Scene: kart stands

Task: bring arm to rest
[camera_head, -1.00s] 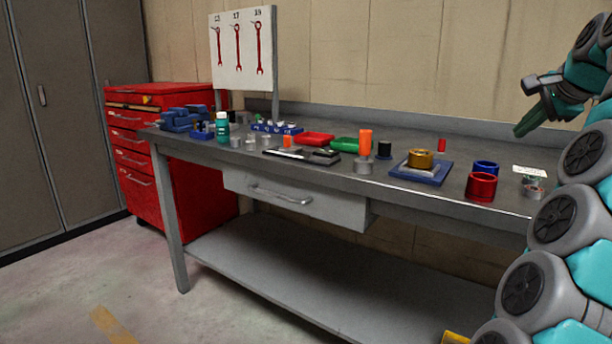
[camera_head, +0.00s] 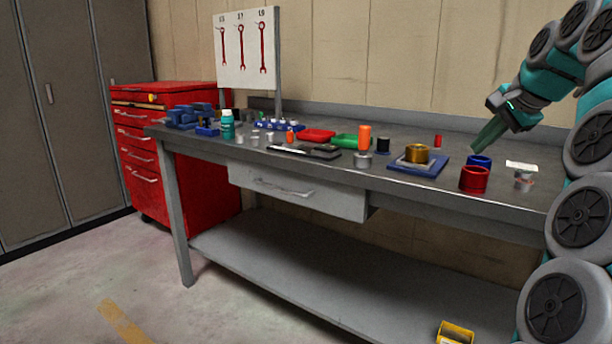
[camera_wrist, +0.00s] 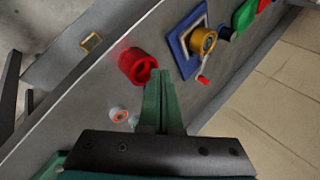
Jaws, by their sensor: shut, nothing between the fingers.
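My gripper (camera_head: 489,133) hangs in the air above the right part of the workbench, above and behind a red ring (camera_head: 474,178) and a blue ring (camera_head: 481,162). Its green fingers are together and hold nothing. In the wrist view the closed fingers (camera_wrist: 160,92) point away over the bench, with the red ring (camera_wrist: 137,66) just left of their tips. My arm reaches in from the right edge of the head view.
The bench (camera_head: 420,200) carries a brass ring (camera_head: 416,153) on a blue plate, an orange cylinder (camera_head: 364,138), red and green trays and small parts. A yellow bin (camera_head: 456,333) is low on the right. A red tool cabinet (camera_head: 135,150) stands left. Air above the bench's middle is clear.

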